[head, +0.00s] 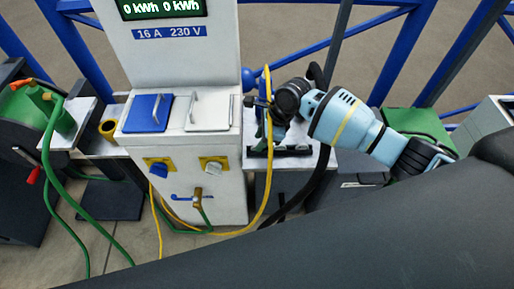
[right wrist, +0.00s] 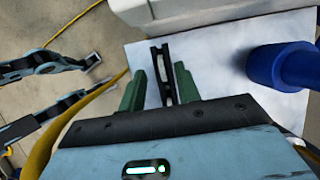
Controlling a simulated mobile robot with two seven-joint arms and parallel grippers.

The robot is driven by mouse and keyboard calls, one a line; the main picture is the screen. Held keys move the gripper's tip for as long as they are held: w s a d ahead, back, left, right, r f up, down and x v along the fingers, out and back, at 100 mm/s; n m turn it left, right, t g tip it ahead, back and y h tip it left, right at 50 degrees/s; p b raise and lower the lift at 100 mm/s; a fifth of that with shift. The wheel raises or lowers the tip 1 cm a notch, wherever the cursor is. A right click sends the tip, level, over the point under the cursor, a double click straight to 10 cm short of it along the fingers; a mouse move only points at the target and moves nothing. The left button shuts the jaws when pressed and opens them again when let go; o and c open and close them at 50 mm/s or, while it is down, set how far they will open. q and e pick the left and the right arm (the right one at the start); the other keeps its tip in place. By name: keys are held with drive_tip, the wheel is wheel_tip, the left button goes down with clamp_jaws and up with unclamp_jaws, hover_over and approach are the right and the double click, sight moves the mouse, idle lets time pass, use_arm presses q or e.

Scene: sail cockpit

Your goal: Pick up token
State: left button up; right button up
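In the right wrist view a pale token (right wrist: 163,68) stands on edge in a slim black holder (right wrist: 155,57) on a white plate. The two green fingers of my right gripper (right wrist: 160,71) are open, one on each side of the holder, with visible gaps. In the head view my right gripper (head: 264,106) is over the small table beside the white pedestal and hides the token. My left gripper (right wrist: 90,78) shows at the left of the right wrist view, its two fingers apart and empty; the head view does not show it.
The white pedestal (head: 220,65) with its display stands just left of my right gripper. A blue cylinder (right wrist: 283,66) is close by on the plate (right wrist: 220,75). A yellow cable (head: 263,190) hangs in front. A green hose reel (head: 25,115) is at far left.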

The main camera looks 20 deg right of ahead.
drive_tip(key=x, duration=0.3)
drive_tip(key=shift+w, duration=0.1)
drive_tip(key=shift+c, duration=0.2)
clamp_jaws()
drive_tip(key=shift+r, duration=0.15)
